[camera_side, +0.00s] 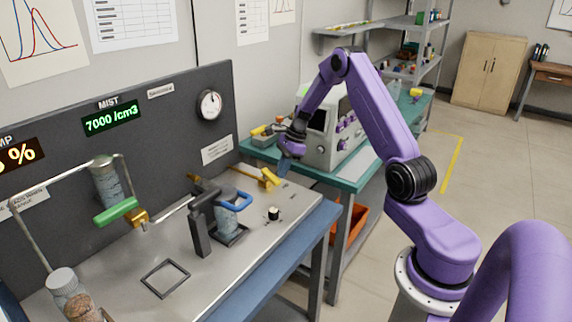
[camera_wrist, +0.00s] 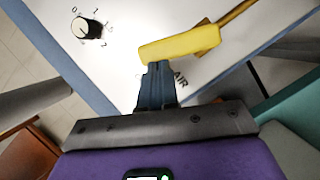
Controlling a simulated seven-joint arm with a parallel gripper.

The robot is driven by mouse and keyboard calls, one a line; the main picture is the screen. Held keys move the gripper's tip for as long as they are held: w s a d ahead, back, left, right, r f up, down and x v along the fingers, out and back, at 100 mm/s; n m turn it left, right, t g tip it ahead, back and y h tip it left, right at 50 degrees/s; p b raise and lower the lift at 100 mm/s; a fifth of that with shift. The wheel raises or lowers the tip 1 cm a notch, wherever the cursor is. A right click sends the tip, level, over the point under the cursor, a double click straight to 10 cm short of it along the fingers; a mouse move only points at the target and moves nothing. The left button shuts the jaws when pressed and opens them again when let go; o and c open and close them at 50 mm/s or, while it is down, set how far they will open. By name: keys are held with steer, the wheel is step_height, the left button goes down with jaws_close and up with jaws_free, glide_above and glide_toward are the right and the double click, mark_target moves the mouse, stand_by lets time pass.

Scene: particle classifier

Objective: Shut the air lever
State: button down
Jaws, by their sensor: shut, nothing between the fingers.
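The air lever is a yellow handle (camera_side: 268,180) at the right end of the bench top; it also shows in the wrist view (camera_wrist: 180,43) beside the printed word AIR. It joins a brass-coloured pipe at the upper right of the wrist view. My gripper (camera_side: 283,168) is shut and empty, pointing down beside the yellow handle. In the wrist view my fingertips (camera_wrist: 154,68) are at the handle's near edge, close to its free left end. I cannot tell if they touch it.
A black-and-white dial knob (camera_wrist: 88,28) stands left of the lever. A blue handle (camera_side: 236,200) and a black stand (camera_side: 200,235) are farther left. A green lever (camera_side: 115,211) is at far left. A teal bench (camera_side: 255,155) with a grey instrument (camera_side: 325,135) stands behind.

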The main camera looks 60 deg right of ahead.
steer(key=a+m+t, duration=0.1)
steer(key=a+m, duration=0.1)
steer(key=m, duration=0.1)
steer(key=shift+w+a+m+h, duration=0.1)
steer(key=shift+a+m+h, duration=0.1)
steer(key=shift+m+h, duration=0.15)
steer(key=a+m, duration=0.1)
steer(key=w+a+m+h, duration=0.1)
steer(key=m, duration=0.1)
steer(key=shift+m+t, duration=0.25)
steer(key=shift+t, duration=0.15)
steer(key=m, duration=0.1)
steer(key=w+a+m+h, duration=0.1)
steer(key=shift+a+m, duration=0.1)
steer(key=shift+m, duration=0.2)
steer(key=shift+w+a, duration=0.5)
steer(key=shift+w, duration=0.2)
steer(key=shift+s+d, duration=0.15)
steer(key=shift+s, duration=1.65)
steer(key=shift+s+r, duration=0.25)
steer(key=a+v, duration=0.1)
steer(key=v, duration=0.8)
steer(key=shift+s+d+r, duration=0.2)
steer(key=shift+d, duration=0.05)
